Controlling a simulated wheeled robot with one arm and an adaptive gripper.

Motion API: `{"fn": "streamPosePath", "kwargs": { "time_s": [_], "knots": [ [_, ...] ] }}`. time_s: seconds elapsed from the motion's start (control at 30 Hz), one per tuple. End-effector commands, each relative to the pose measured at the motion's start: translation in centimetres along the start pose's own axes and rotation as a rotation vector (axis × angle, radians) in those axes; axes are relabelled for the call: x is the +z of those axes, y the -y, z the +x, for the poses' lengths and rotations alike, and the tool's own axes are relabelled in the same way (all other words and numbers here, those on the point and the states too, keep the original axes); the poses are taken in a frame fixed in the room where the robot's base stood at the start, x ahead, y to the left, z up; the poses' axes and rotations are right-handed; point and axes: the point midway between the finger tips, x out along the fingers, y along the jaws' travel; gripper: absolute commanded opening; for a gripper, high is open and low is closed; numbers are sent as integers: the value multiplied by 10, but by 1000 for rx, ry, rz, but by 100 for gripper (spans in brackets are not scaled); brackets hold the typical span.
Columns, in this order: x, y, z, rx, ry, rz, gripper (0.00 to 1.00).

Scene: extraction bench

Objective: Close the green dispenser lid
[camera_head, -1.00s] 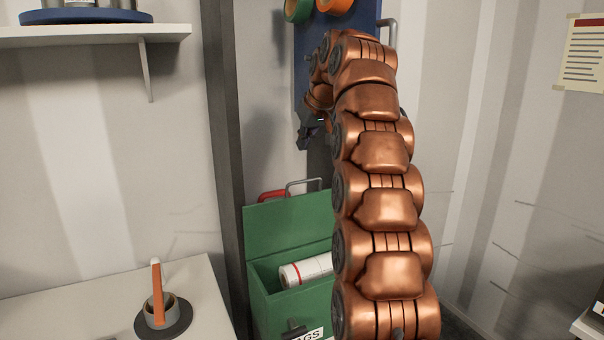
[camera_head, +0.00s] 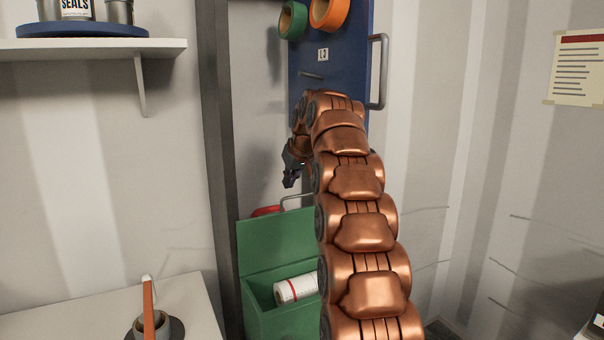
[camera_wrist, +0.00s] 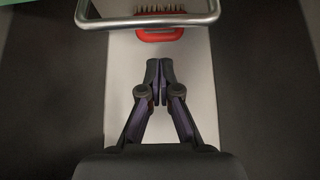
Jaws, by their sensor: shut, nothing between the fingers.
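The green dispenser (camera_head: 285,322) stands low behind my arm, and its green lid (camera_head: 275,240) is upright at the back, so it is open. A white roll with a red band (camera_head: 297,288) lies inside. A grey bar handle (camera_head: 297,196) shows above the lid's top edge; a similar bar crosses the top of the wrist view (camera_wrist: 150,22). My gripper (camera_head: 289,184) is above the lid, pointing down, apart from it. In the wrist view its fingertips (camera_wrist: 159,64) are together and empty. My arm hides the dispenser's right side.
A red brush (camera_wrist: 160,30) lies beyond the bar. A blue panel (camera_head: 345,80) with green tape (camera_head: 293,20) and orange tape (camera_head: 330,12) is behind my arm. A dark post (camera_head: 218,150) stands left of the lid. A white table (camera_head: 60,318) holds a grey holder (camera_head: 150,325).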

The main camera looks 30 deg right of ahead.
Motion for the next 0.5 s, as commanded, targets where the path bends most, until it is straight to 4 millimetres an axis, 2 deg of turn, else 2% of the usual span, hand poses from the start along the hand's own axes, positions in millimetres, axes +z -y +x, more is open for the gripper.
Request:
{"fn": "streamPosePath", "kwargs": {
  "time_s": [0.5],
  "knots": [
    [18, 1, -8, -1, 1, 0, 0]
  ]
}}
